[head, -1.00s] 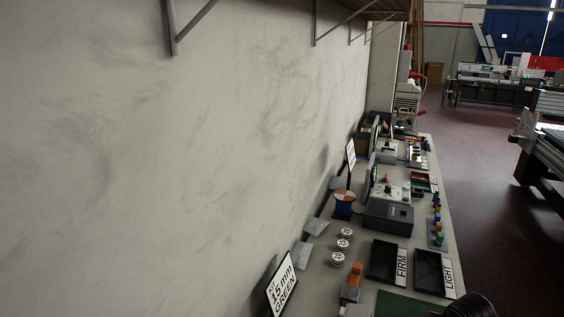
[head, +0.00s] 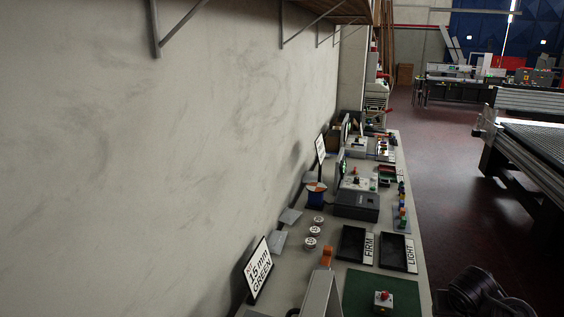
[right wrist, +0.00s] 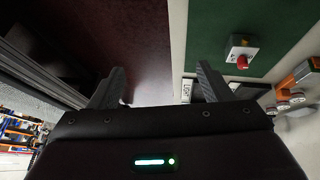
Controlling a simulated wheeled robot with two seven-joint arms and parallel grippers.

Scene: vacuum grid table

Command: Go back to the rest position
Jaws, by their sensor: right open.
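My right gripper (right wrist: 160,68) is open in the right wrist view, its two dark fingers wide apart. Nothing is between them; the dark red floor and the bench edge show beyond. In the head view a dark part of my right arm shows at the bottom right, beside the bench (head: 424,262); its fingers cannot be made out there. My left gripper is in neither view.
A green mat (head: 358,292) carries a box with a red button (head: 383,299); this box also shows in the right wrist view (right wrist: 242,50). Black FIRM (head: 353,243) and LIGHT (head: 394,252) trays lie behind. A wall borders the left; red floor (head: 440,200) is open at right.

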